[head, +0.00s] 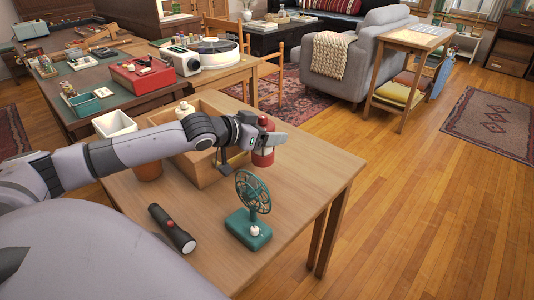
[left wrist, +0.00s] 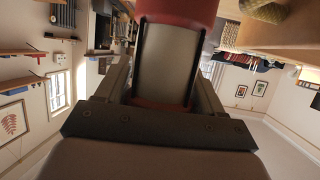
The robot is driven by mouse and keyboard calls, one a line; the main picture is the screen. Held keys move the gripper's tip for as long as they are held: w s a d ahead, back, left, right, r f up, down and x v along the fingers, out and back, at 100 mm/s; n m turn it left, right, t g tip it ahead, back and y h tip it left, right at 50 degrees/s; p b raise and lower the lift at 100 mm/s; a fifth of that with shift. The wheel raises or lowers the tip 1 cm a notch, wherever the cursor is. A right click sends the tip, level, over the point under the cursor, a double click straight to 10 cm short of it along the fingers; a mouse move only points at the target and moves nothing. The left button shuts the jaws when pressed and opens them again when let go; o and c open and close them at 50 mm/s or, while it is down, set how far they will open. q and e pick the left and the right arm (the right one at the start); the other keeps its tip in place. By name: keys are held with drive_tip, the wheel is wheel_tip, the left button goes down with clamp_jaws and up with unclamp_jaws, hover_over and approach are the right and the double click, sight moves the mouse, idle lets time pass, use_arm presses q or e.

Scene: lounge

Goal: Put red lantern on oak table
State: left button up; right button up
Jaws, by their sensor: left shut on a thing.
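The red lantern (head: 263,157) is in my left gripper (head: 250,143), at the wooden box's right side in the head view. It looks upright, with its middle partly covered by the gripper. In the left wrist view the red lantern (left wrist: 178,10) fills the space between the fingers, its grey middle between red ends. The pale wooden table (head: 315,175), which looks like the oak table, lies beneath it. I cannot tell whether the lantern's base touches the tabletop. My right gripper is not in view.
A green fan (head: 250,212) and a black flashlight (head: 172,229) stand and lie nearer on the table. A wooden box (head: 204,172) and a terracotta pot (head: 148,166) are behind my arm. The tabletop's right side is clear. Another table (head: 234,77) stands behind.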

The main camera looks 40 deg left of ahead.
use_arm(q)
wheel_tip(320, 180, down, 6)
drive_tip(key=shift+r+b, duration=0.1)
drive_tip(key=shift+b, duration=0.55)
drive_tip(key=o, duration=1.3)
drive_tip(key=shift+c, duration=0.2)
drive_tip(key=shift+s, duration=0.1)
drive_tip(key=shift+p+v, duration=0.6)
drive_tip(key=shift+v, duration=2.45)
drive_tip(key=p, duration=0.3)
approach(267, 151)
drive_tip(key=a+f, duration=0.1)
drive_tip(key=w+a+f, duration=0.1)
drive_tip(key=shift+w+a, duration=0.15)
drive_tip(key=shift+a, duration=0.15)
